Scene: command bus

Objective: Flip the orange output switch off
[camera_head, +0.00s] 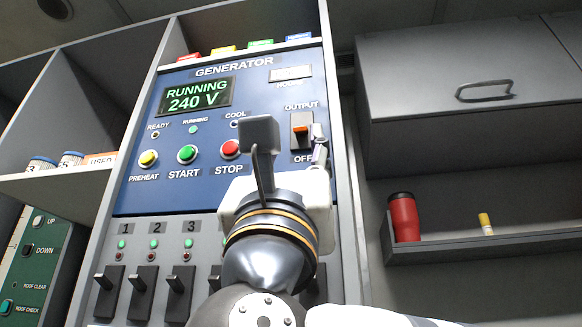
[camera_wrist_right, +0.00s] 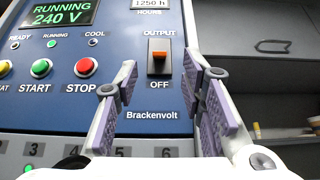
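The output switch (camera_head: 301,130) has an orange lever in a black housing on the blue generator panel (camera_head: 190,190), between the labels OUTPUT above and OFF below. In the right wrist view the switch (camera_wrist_right: 159,57) shows clearly, its orange part near mid-height; I cannot tell its tilt surely. My right gripper (camera_head: 289,140) is in front of the panel. In the right wrist view the right gripper (camera_wrist_right: 163,64) is open and empty, its fingers either side of the switch in the picture. Contact does not show. My left gripper is not in view.
The display (camera_head: 195,95) reads RUNNING 240 V. Preheat, start and stop (camera_head: 229,149) buttons lie left of the switch. Numbered black breaker levers (camera_head: 143,280) line the panel below. A grey cabinet (camera_head: 470,85) and a shelf with a red tumbler (camera_head: 404,218) are at the right.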

